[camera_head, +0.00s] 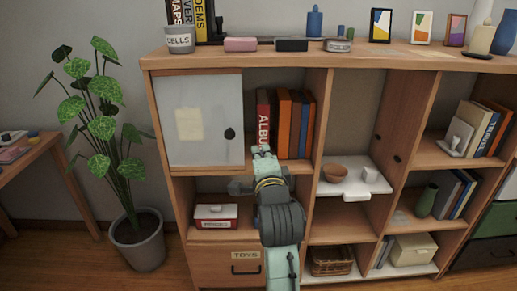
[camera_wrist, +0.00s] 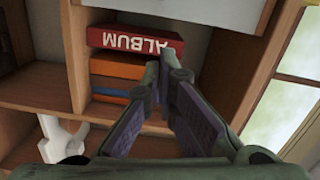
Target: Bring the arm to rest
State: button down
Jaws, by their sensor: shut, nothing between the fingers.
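My gripper (camera_head: 262,151) is at the end of my raised arm, in front of the shelf unit near the lower end of the red album. In the wrist view my gripper (camera_wrist: 160,66) has its fingers together with nothing between them. The red album (camera_head: 263,118) stands in the upper middle compartment beside orange and blue books (camera_head: 296,122). In the wrist view the album (camera_wrist: 135,40) appears on its side just beyond the fingertips. I cannot tell exactly how far the fingertips are from it.
The wooden shelf unit (camera_head: 395,57) fills the area ahead. A grey cabinet door (camera_head: 208,139) is left of the books. A potted plant (camera_head: 138,243) stands left on the floor.

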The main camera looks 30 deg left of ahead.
jog(key=shift+s+d, duration=0.2)
jog(key=shift+s, duration=0.05)
